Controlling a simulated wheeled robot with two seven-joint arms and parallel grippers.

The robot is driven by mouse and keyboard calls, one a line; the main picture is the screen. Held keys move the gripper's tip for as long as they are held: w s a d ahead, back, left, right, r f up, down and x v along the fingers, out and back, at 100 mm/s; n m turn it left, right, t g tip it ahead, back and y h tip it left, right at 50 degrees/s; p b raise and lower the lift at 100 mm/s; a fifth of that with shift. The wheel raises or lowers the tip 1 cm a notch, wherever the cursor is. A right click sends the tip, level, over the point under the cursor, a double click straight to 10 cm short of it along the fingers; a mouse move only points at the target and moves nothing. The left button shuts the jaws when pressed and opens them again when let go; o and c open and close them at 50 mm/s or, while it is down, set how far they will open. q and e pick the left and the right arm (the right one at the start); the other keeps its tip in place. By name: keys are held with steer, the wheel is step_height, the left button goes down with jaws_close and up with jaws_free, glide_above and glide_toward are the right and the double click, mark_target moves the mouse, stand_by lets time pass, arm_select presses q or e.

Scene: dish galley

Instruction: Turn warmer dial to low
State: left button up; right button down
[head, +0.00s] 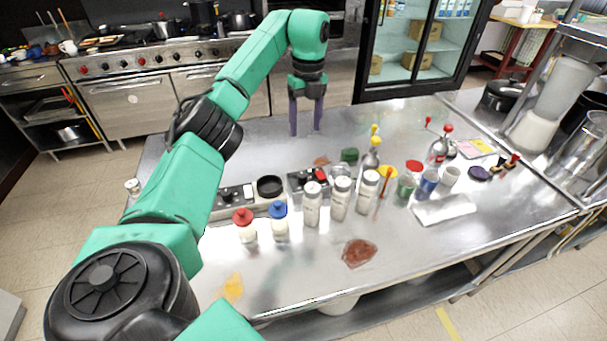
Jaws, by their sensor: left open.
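My left gripper (306,131) hangs fingers down at the back of the steel counter (395,240). Its two fingers are apart, with nothing between them. A low appliance with dark controls and a round black top (269,186) sits on the counter, in front and left of the gripper; it may be the warmer. A small dark box with a red part (308,180) stands to its right, nearer below the gripper. The dial is too small to tell apart, and its setting cannot be read. My right gripper is not in view.
A red-capped bottle (245,226), a blue-capped bottle (279,222) and several white shakers (312,206) stand in front of the appliances. The counter's back is mostly clear.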

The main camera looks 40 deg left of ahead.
arm_select(q)
step_height(320, 180, down, 3)
steer(key=b, duration=0.2)
steer(key=p, duration=0.2)
glide_above(303, 175)
step_height(303, 175, down, 5)
steer(key=shift+w+d+f, duration=0.1)
steer(key=shift+f, duration=0.1)
step_height(303, 175, down, 9)
steer(key=shift+p, duration=0.6)
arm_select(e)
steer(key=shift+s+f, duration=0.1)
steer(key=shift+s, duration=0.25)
arm_select(q)
jaws_close()
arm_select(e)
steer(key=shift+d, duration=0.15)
